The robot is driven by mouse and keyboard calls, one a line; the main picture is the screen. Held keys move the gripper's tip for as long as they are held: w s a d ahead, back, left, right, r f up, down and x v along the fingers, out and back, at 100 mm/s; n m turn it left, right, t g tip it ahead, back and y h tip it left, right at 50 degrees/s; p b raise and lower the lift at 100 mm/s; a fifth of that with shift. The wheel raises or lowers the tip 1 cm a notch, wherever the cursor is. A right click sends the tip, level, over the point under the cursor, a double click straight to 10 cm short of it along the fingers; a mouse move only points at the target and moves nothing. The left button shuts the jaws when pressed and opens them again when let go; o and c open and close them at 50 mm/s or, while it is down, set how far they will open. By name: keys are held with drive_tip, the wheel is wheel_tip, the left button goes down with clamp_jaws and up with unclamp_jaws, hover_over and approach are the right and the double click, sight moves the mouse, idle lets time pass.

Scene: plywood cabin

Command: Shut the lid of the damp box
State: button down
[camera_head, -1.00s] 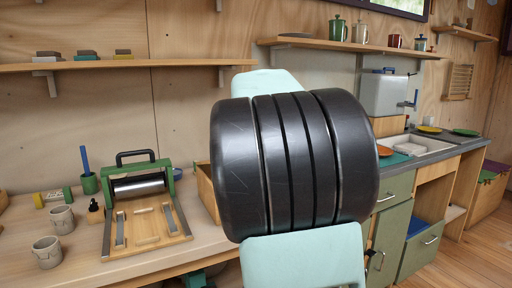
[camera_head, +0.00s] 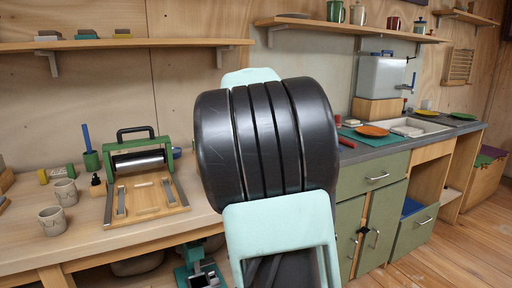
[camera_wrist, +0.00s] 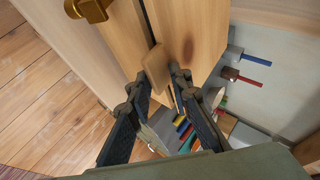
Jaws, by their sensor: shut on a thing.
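In the wrist view my gripper (camera_wrist: 157,82) has its two fingers on either side of a small wooden tab (camera_wrist: 156,67), and it is shut on that tab. The tab stands against a pale wooden panel (camera_wrist: 190,30), which may be the damp box's lid; I cannot tell for sure. A brass fitting (camera_wrist: 88,9) shows at the top left of the wood. In the head view my large dark arm link covers the middle, so my gripper and the damp box are hidden there.
The workbench (camera_head: 130,244) holds a green-framed roller press (camera_head: 140,180) and two grey mugs (camera_head: 52,220) at left. Green cabinets (camera_head: 375,178) and a sink (camera_head: 410,127) stand at right. Red- and blue-handled tools (camera_wrist: 245,80) show in the wrist view.

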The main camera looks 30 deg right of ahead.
drive_tip(key=shift+w+f, duration=0.1)
drive_tip(key=c, duration=2.1)
unclamp_jaws()
drive_tip(key=shift+w+f, duration=0.15)
drive_tip(key=v, duration=1.2)
